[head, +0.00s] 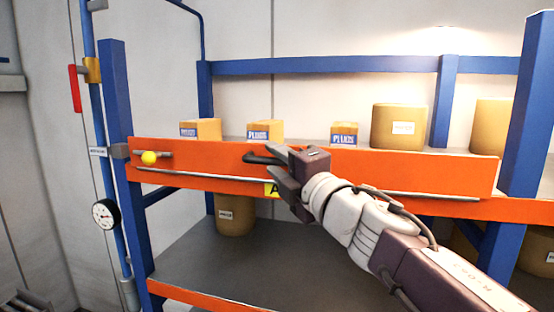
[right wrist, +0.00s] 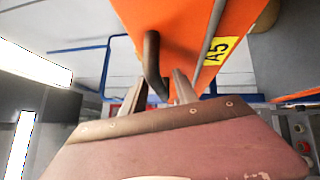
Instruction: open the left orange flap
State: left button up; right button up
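The orange flap (head: 400,172) is a long panel across the front of the shelf, with a grey rod along its lower part. A dark curved handle (head: 258,159) sticks out near its middle; it also shows in the right wrist view (right wrist: 152,62). My right gripper (head: 277,168) is at this handle. In the right wrist view, its two fingers (right wrist: 158,96) stand apart, with the handle's end between them and small gaps seeming to remain. A yellow ball knob (head: 149,158) sits at the flap's left end. My left gripper is out of view.
Cardboard boxes (head: 207,129) and round brown containers (head: 399,127) stand on the shelf behind the flap. Blue posts (head: 118,160) frame the rack. A blue pipe with a gauge (head: 105,214) and a red lever (head: 74,88) is at left. The grey lower shelf (head: 215,262) has bare room.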

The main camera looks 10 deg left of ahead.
jog(key=shift+d, duration=0.1)
jog(key=shift+s, duration=0.15)
grip_shut()
jog(key=shift+d, duration=0.1)
dwell(1.1)
